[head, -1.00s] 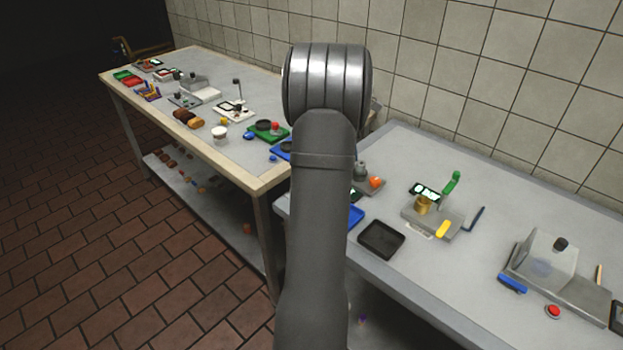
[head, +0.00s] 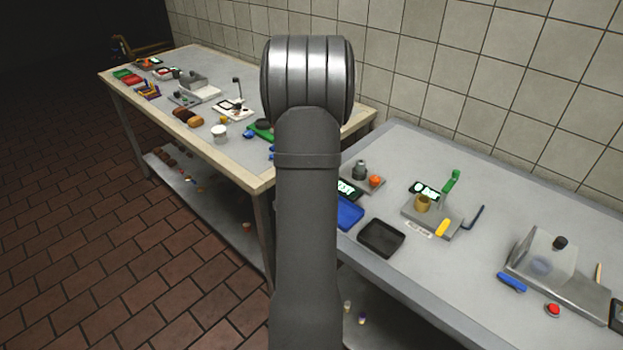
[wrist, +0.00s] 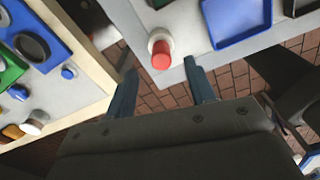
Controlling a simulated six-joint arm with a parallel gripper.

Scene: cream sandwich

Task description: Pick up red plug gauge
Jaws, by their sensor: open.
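In the wrist view a red cylinder with a pale end (wrist: 160,52), which looks like the red plug gauge, stands near the edge of a grey table. My gripper (wrist: 163,84) is open, its two fingers spread just below the red piece in the picture. Nothing is between the fingers, and the red piece is apart from them. In the head view my arm covers the gripper and I cannot make out the red piece there.
A blue tray (wrist: 236,18) lies right of the red piece; it also shows in the head view (head: 348,213). A black tray (head: 381,238) is beside it. A second table (wrist: 62,108) lies left, across a gap, holding several small items. Brick floor shows below the edges.

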